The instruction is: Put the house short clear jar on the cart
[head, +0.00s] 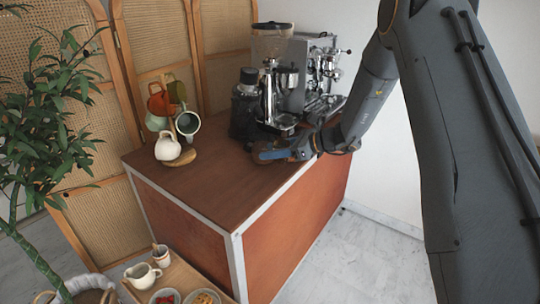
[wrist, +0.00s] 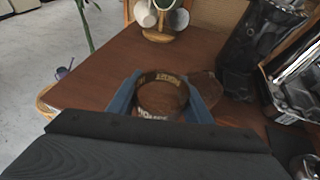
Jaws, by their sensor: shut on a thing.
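My gripper (wrist: 162,97) is shut on the house short clear jar (wrist: 163,112), with one blue finger on each side of it. The jar is round and see-through, with lettering on its wall, and looks upright. The jar cannot be made out clearly there.
A grinder (head: 270,80) and an espresso machine (head: 318,75) stand at the back right, with a dark canister (head: 245,105) beside them. A mug stand (head: 180,155) with several mugs is at the back left.

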